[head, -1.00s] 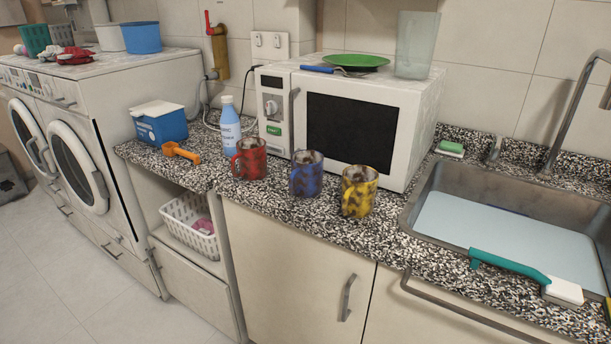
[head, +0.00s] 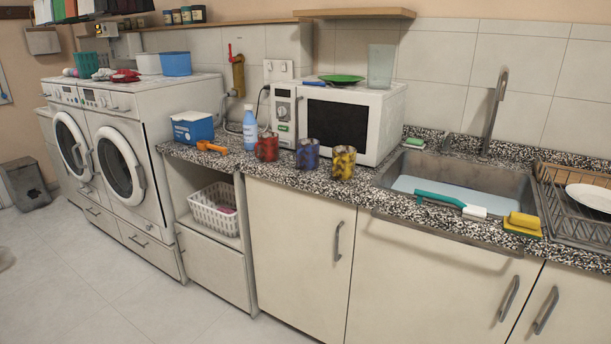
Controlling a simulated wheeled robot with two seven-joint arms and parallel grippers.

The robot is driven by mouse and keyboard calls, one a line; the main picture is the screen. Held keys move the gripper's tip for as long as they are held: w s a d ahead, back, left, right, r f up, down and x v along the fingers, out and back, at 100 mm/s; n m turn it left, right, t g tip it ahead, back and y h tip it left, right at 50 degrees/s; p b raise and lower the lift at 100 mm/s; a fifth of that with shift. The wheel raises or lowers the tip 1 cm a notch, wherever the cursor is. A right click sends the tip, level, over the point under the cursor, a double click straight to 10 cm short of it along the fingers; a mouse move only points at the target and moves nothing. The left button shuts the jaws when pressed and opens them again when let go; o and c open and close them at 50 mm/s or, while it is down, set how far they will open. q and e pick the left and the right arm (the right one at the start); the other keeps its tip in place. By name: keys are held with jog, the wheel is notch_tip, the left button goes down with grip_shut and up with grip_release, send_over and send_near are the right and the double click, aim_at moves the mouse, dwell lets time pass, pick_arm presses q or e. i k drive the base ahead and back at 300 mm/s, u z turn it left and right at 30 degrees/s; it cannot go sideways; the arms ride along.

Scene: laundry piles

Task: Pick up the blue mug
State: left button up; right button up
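The blue mug (head: 307,154) stands upright on the speckled countertop (head: 275,177), in front of the microwave. A red mug (head: 266,147) stands to its left and a yellow mug (head: 343,162) to its right, both close by. The blue mug has dark blotches on its surface. Neither of my grippers shows in the head view.
The microwave (head: 381,125) stands behind the mugs with a green plate (head: 343,79) on top. A blue bottle (head: 250,128), an orange scoop (head: 211,147) and a blue box (head: 192,128) are at left. The sink (head: 480,180) and dish rack (head: 575,212) are at right. The floor in front is clear.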

aim_at(308, 149)
jog(key=u, duration=1.1)
jog(key=i, duration=1.25)
jog(key=z, duration=0.2)
